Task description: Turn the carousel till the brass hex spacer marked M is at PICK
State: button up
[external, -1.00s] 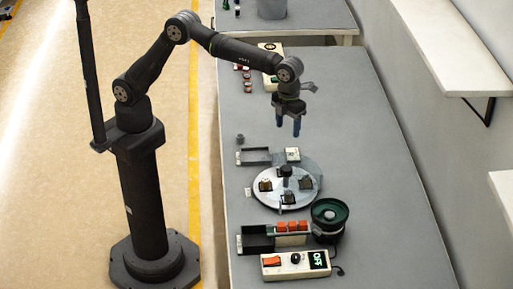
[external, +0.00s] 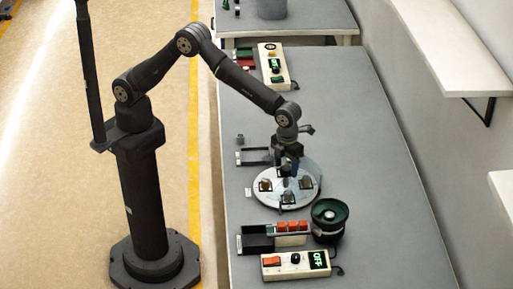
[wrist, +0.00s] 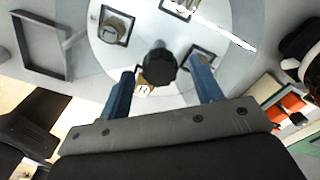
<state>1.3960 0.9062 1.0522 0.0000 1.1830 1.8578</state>
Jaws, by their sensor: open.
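The round pale carousel (external: 268,201) lies on the grey bench with several dark square pockets on it. In the wrist view its disc (wrist: 105,62) carries a black central knob (wrist: 158,66). Brass-coloured parts sit in pockets at the left (wrist: 115,27) and just below the knob (wrist: 143,88); the lower one is partly hidden and has a pale mark I cannot read surely. I cannot tell which part is marked M. My gripper (external: 287,168) is open over the disc's middle, and its blue fingers (wrist: 162,64) stand on either side of the knob. Contact is unclear.
A dark bowl feeder (external: 330,214) stands near the disc's front right. A tray with red blocks (external: 291,226) and a control box reading OFF (external: 295,265) are in front. An open dark frame (wrist: 40,45) lies beside the disc. The bench's right side is clear.

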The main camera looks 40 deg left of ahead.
jog(key=shift+f, duration=0.15)
grip_shut()
jog(key=shift+m, duration=6.3)
grip_release()
